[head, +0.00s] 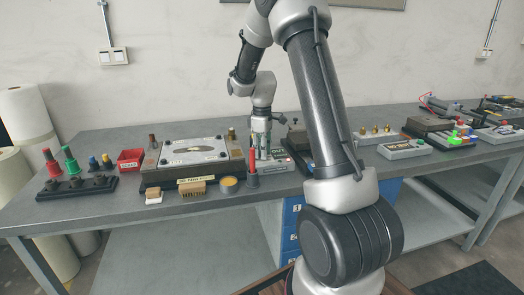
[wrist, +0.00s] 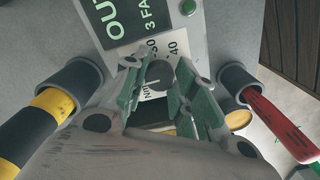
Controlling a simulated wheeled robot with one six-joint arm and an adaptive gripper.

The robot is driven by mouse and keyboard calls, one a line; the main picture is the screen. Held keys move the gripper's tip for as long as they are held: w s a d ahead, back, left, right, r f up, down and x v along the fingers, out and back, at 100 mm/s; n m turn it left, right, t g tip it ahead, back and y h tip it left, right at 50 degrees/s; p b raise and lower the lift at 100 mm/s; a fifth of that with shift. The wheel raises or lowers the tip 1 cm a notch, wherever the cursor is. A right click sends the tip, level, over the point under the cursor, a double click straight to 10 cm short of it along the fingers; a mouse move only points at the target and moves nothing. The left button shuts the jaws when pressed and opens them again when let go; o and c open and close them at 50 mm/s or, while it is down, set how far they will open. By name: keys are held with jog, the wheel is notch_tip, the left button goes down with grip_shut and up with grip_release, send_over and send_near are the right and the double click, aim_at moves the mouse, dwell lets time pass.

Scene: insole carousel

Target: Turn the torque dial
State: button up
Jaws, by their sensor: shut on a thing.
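The torque dial (wrist: 160,74) is a dark round knob on a light scale plate with numbers around it, seen in the wrist view. My gripper (wrist: 160,88) has its two green-padded fingers on either side of the knob, shut on it. In the head view my gripper (head: 262,140) points down at a small grey tester (head: 281,163) with a dark display. The display (wrist: 128,18) shows green text, partly cut off, reading "OU" and "3 FA". The dial itself is hidden by my fingers in the head view.
A red-handled tool (wrist: 283,128) and a yellow-and-black-handled tool (wrist: 42,113) stand in dark holders close to either side of my gripper. A framed fixture (head: 192,157) lies left on the bench. A grey box (head: 404,149) stands to the right.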

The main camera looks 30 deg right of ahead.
jog(key=o, duration=1)
jog(key=shift+o, duration=0.2)
notch_tip(320, 180, up, 12)
